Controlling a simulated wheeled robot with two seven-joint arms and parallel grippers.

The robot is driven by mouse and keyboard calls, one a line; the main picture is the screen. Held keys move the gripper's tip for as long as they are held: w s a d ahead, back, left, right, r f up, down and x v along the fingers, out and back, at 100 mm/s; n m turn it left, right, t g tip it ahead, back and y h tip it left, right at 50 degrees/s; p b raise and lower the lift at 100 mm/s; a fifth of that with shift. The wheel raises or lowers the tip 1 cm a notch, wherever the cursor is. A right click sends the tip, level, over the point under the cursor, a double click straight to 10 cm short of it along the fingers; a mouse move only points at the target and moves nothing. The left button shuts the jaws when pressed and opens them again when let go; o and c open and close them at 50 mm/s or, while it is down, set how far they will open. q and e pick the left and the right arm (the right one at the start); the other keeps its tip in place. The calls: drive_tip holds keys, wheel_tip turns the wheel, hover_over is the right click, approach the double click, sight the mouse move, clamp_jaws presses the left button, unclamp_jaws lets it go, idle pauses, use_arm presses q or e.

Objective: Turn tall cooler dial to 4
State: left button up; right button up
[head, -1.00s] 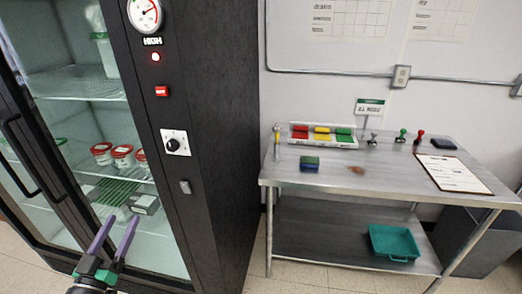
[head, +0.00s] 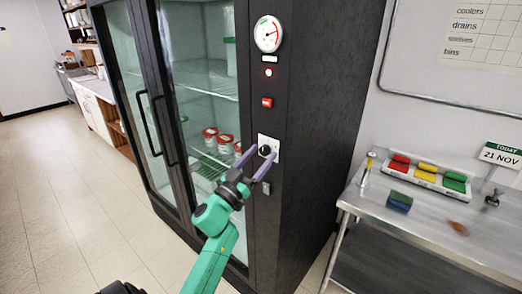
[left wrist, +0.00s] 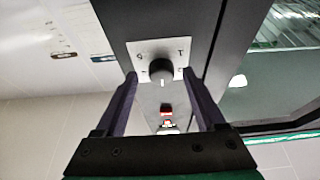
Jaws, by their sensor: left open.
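The tall cooler (head: 307,120) is black with glass doors. Its dial is a black knob (head: 265,150) on a white plate (head: 275,142), below the gauge and red light. In the left wrist view the knob (left wrist: 161,71) sits between my finger lines, with a pale mark on it; the plate letters are too blurred to read surely. My left gripper (head: 262,157) is open, its purple fingers pointing at the plate on either side of the knob. In the left wrist view the fingers (left wrist: 160,95) stand apart from the knob. My right gripper is out of view.
A small grey latch (head: 266,188) is below. A steel table (head: 420,215) with coloured blocks stands at right. Open floor lies at left.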

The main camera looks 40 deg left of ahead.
use_arm(q)
drive_tip(key=shift+a, duration=0.2)
drive_tip(key=shift+d, duration=0.1)
clamp_jaws()
drive_tip(key=shift+w, duration=0.1)
drive_tip(key=shift+m+h, duration=0.4)
drive_tip(key=shift+m, duration=0.6)
drive_tip(key=m+h, duration=0.1)
drive_tip(key=m, duration=0.2)
drive_tip(key=m+h+b, duration=0.1)
drive_tip(key=m+h, duration=0.1)
drive_tip(key=m, duration=0.1)
drive_tip(key=shift+g, duration=0.4)
drive_tip(key=m, duration=0.1)
drive_tip(key=m+h, duration=0.1)
drive_tip(key=m, duration=0.1)
drive_tip(key=m+g+h, duration=0.1)
drive_tip(key=shift+a+m, duration=0.25)
drive_tip(key=shift+m, duration=0.05)
drive_tip(key=shift+r+m+g+h, duration=0.1)
drive_tip(key=shift+m+g+h, duration=0.45)
drive_tip(key=shift+m, duration=1.05)
drive_tip(key=shift+m+g, duration=0.25)
drive_tip(key=shift+m, duration=0.05)
